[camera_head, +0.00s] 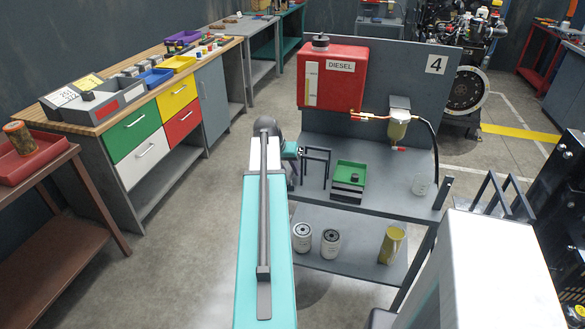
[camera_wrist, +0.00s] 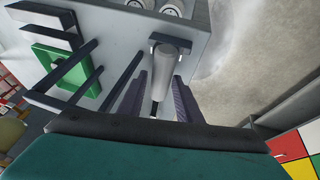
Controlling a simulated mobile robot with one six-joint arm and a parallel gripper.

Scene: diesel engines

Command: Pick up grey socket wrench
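A light grey cylindrical piece with a dark lower tip, which looks like the grey socket wrench (camera_wrist: 166,66), shows in the wrist view at the edge of a grey bench. A dark bracket sits around its upper end. My gripper (camera_wrist: 160,80) is open, with one dark finger on each side of the grey piece in the picture. I cannot tell how far apart in depth they are, and no contact is visible. In the head view my arm hides most of my gripper (camera_head: 294,152) and the wrench.
A dark bar frame (camera_head: 317,156) stands on the bench (camera_head: 398,180) close to my gripper, with a green-topped tray (camera_head: 350,176) beside it. A red diesel tank (camera_head: 331,78) rises behind. White filters (camera_head: 302,237) stand on the lower shelf. Floor is clear left of the bench.

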